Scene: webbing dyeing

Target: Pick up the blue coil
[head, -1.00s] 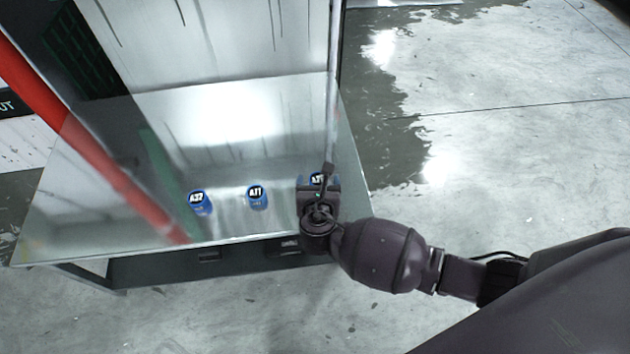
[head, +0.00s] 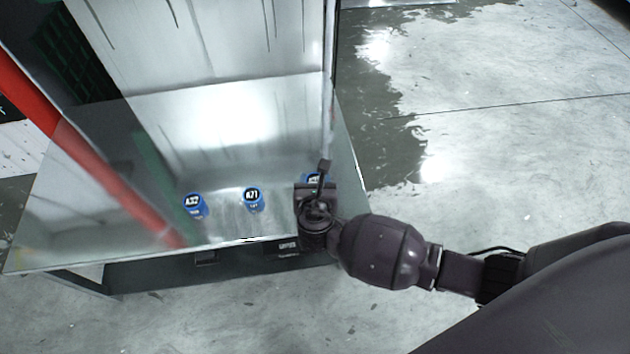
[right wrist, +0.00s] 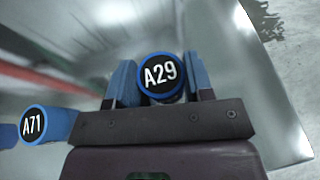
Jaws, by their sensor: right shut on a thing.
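A blue coil with a black top labelled A29 (right wrist: 160,75) sits between the two fingers of my right gripper in the right wrist view. My right gripper (head: 315,181) is shut on it; in the head view the gripper hides most of the coil. I cannot tell whether the coil still touches the surface. A second blue coil labelled A71 (head: 253,199) stands to its left and also shows in the right wrist view (right wrist: 45,125). A third blue coil, A32 (head: 194,206), stands farther left. My left gripper is not in view.
The coils stand near the front edge of a shiny metal tabletop (head: 120,235). A red bar (head: 75,150) slants across its left side. A thin upright pole (head: 329,90) rises just behind my right gripper. Open concrete floor (head: 510,150) lies to the right.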

